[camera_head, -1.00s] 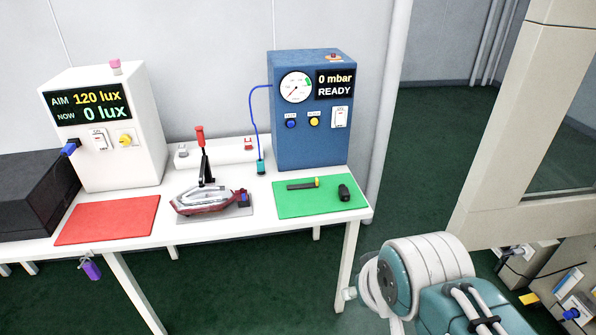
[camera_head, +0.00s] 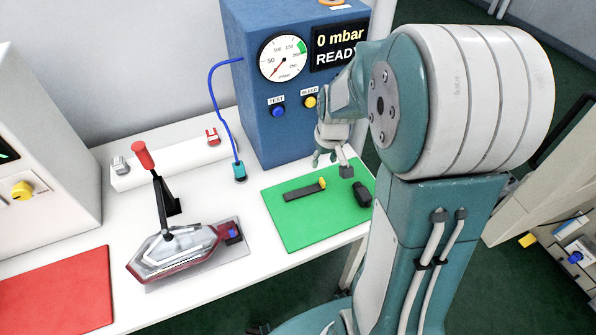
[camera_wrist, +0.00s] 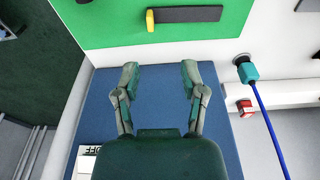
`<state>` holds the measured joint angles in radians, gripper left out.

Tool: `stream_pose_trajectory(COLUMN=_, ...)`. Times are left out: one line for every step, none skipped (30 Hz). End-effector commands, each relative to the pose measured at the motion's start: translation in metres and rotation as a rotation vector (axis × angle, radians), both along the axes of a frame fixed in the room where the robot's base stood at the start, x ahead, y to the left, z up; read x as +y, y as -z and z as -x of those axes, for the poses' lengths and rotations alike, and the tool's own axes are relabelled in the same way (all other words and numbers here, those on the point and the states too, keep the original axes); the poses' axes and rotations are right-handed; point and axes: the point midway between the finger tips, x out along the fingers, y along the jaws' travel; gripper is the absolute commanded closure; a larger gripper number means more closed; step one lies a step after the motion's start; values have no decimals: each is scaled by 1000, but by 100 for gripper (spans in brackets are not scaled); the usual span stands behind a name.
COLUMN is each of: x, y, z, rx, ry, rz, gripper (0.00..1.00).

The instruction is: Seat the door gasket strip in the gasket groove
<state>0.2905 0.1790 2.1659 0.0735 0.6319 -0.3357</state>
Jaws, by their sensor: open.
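I cannot pick out a door gasket strip or a gasket groove. A red and clear tail lamp (camera_head: 175,250) lies on a grey plate under a red-handled toggle clamp (camera_head: 165,195). A flat black bar with a yellow tip (camera_head: 304,190) lies on the green mat (camera_head: 310,237); it also shows in the wrist view (camera_wrist: 187,14). A small black part (camera_head: 362,193) lies right of the bar, partly behind my arm. My gripper (camera_head: 332,164) is above the mat's back edge, before the blue box. In the wrist view my gripper (camera_wrist: 160,76) is open and empty, its fingertips apart from the bar.
The blue tester box (camera_head: 283,120) with a gauge stands close behind the gripper. A blue hose (camera_head: 219,110) runs to a teal connector (camera_head: 239,171). A white box (camera_head: 40,150) stands left, behind a red mat (camera_head: 55,292). White table shows between the mats.

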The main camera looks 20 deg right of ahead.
Motion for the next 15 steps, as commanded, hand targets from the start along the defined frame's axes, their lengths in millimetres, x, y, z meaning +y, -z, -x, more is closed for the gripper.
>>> stream_pose_trajectory(x=-4, y=8, z=-2, rx=11, ry=3, rz=-3, gripper=46)
stream_pose_trajectory(x=-6, y=12, z=-3, rx=13, ry=3, rz=-4, gripper=46)
stream_pose_trajectory(x=-8, y=15, z=-4, rx=17, ry=1, rz=-4, gripper=46)
stream_pose_trajectory(x=-9, y=17, z=-5, rx=19, ry=1, rz=-4, gripper=46)
stream_pose_trajectory(x=-9, y=19, z=-6, rx=20, ry=1, rz=-4, gripper=46)
stream_pose_trajectory(x=-9, y=21, z=-6, rx=22, ry=1, rz=-5, gripper=46)
stream_pose_trajectory(x=-10, y=25, z=-7, rx=24, ry=1, rz=-6, gripper=46)
stream_pose_trajectory(x=-10, y=28, z=-7, rx=24, ry=1, rz=-6, gripper=46)
stream_pose_trajectory(x=-10, y=34, z=-8, rx=25, ry=1, rz=-6, gripper=46)
stream_pose_trajectory(x=-10, y=39, z=-9, rx=27, ry=0, rz=-6, gripper=46)
stream_pose_trajectory(x=-10, y=45, z=-9, rx=26, ry=0, rz=-5, gripper=46)
stream_pose_trajectory(x=-9, y=52, z=-10, rx=27, ry=1, rz=-7, gripper=46)
stream_pose_trajectory(x=-10, y=57, z=-11, rx=26, ry=0, rz=-5, gripper=46)
stream_pose_trajectory(x=-10, y=61, z=-12, rx=26, ry=0, rz=-5, gripper=46)
stream_pose_trajectory(x=-10, y=66, z=-13, rx=26, ry=0, rz=-5, gripper=46)
